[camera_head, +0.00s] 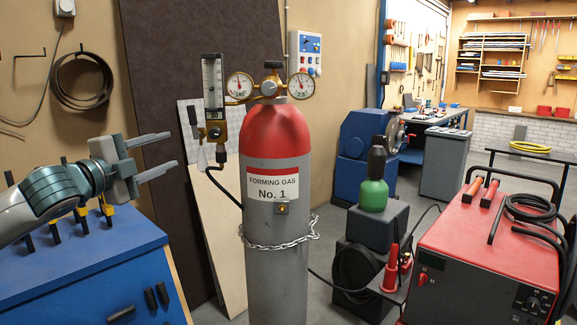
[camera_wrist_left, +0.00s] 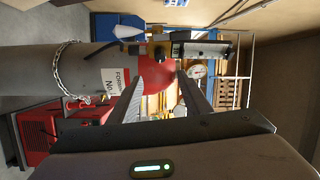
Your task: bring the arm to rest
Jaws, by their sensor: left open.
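My left gripper (camera_head: 160,154) reaches in from the left in the head view, above the blue cabinet. Its two fingers are apart with nothing between them, and they point right toward the gas cylinder (camera_head: 264,222). A visible gap separates the fingertips from the cylinder. The cylinder is grey with a red shoulder and a "FORMING GAS No. 1" label. The left wrist view also shows the open gripper (camera_wrist_left: 160,84), with the cylinder lying sideways in that picture beyond the fingers. My right gripper is in neither view.
The blue cabinet (camera_head: 88,265) stands below my left arm. A flow meter (camera_head: 213,95) and gauges (camera_head: 240,85) sit atop the cylinder. A chain (camera_head: 280,244) loops around it. A red machine (camera_head: 490,245) stands at right. A dark panel (camera_head: 195,50) leans behind.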

